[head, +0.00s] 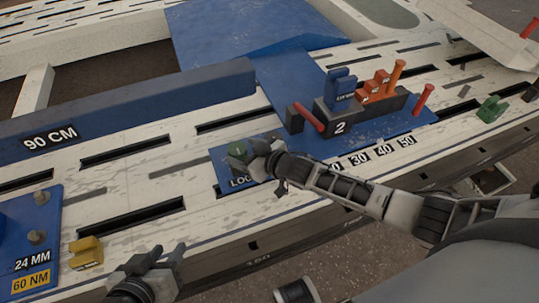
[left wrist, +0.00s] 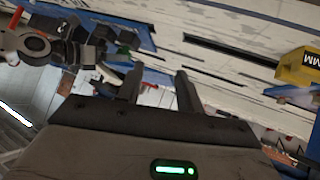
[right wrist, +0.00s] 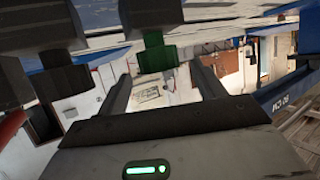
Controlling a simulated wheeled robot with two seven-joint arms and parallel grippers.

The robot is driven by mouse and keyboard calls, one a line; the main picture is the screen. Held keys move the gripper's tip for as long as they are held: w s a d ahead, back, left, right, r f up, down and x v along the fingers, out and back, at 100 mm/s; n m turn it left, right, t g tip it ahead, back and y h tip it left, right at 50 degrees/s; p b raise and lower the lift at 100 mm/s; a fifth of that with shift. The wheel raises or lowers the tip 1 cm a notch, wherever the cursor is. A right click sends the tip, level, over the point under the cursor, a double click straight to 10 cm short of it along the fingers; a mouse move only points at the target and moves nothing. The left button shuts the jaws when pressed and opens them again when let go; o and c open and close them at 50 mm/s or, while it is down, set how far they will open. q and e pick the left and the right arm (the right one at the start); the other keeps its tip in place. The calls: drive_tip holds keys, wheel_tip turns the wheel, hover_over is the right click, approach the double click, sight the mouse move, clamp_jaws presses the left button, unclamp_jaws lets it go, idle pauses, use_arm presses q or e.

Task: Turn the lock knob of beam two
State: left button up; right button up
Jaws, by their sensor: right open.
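The green lock knob (head: 237,150) sits on a blue panel above a partly covered "LOC" label, left of the dark block marked 2 (head: 340,128). My right gripper (head: 258,155) is open beside the knob in the head view and hides part of the panel. In the right wrist view the green knob (right wrist: 155,55) shows between the lines of the two spread fingers, near their tips; I cannot tell whether they touch it. My left gripper (head: 163,258) is open and empty at the bottom, near the bench's front edge. Its spread fingers (left wrist: 158,85) show in the left wrist view.
Beam two's block carries blue and orange parts, with red handles (head: 308,117) at its ends. A yellow block (head: 86,250) and a 24 MM panel (head: 30,240) are at lower left. A blue 90 CM beam (head: 130,105) lies behind. The slotted white bench is mostly clear between.

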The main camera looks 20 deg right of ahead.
use_arm(q)
wheel_tip(320, 180, up, 8)
drive_tip(key=a+t+p, duration=0.1)
drive_tip(key=a+p, duration=0.1)
drive_tip(key=p, duration=0.1)
drive_tip(key=shift+s+f+n+t, duration=0.25)
drive_tip(key=shift+s+n+t, duration=0.05)
drive_tip(key=shift+s+t, duration=0.1)
use_arm(e)
drive_tip(key=v, duration=1.2)
use_arm(q)
drive_tip(key=shift+f, duration=0.1)
use_arm(e)
drive_tip(key=shift+r, duration=0.1)
drive_tip(key=shift+r, duration=0.1)
